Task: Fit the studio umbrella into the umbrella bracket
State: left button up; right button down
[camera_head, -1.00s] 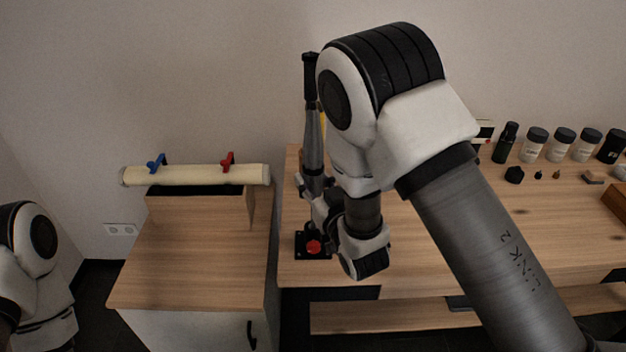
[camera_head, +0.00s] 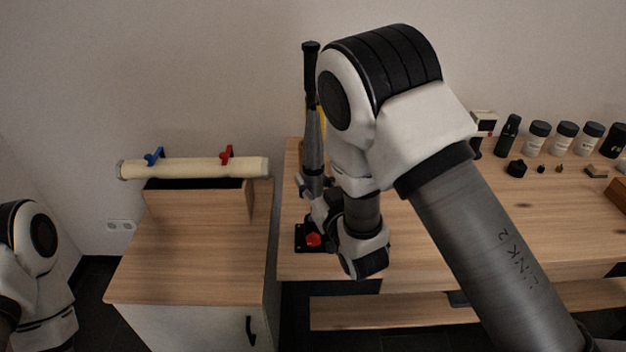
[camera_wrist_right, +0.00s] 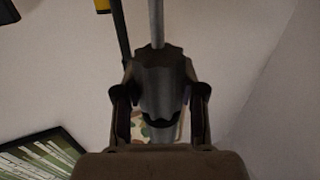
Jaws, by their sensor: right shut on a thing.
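The studio umbrella (camera_head: 313,140) stands nearly upright, folded and dark grey, with a black upper end. My right gripper (camera_head: 322,197) is shut on it low down, above the table's left end. In the right wrist view, the gripper (camera_wrist_right: 158,105) closes around the umbrella's dark fluted body (camera_wrist_right: 158,75), and a thin silver shaft runs on from it. The umbrella bracket (camera_head: 302,241), a black base with a red knob, sits on the table just below the gripper. The gripper hides where the umbrella's lower end meets or clears the bracket. My left gripper is out of view.
A wooden cabinet (camera_head: 185,275) on the left carries a box with a cream roll (camera_head: 195,168) and blue and red clamps. Several jars (camera_head: 564,137) and small items stand at the table's back right.

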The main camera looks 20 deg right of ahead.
aim_at(317, 190)
jog(key=shift+f+b, duration=0.3)
jog(key=shift+f, duration=0.2)
jog(key=c, duration=0.6)
grip_release()
jog(key=shift+r, duration=0.1)
jog(key=shift+s, duration=0.15)
jog(key=s, duration=0.7)
jog(key=shift+s+d, duration=0.15)
jog(key=shift+d, duration=0.25)
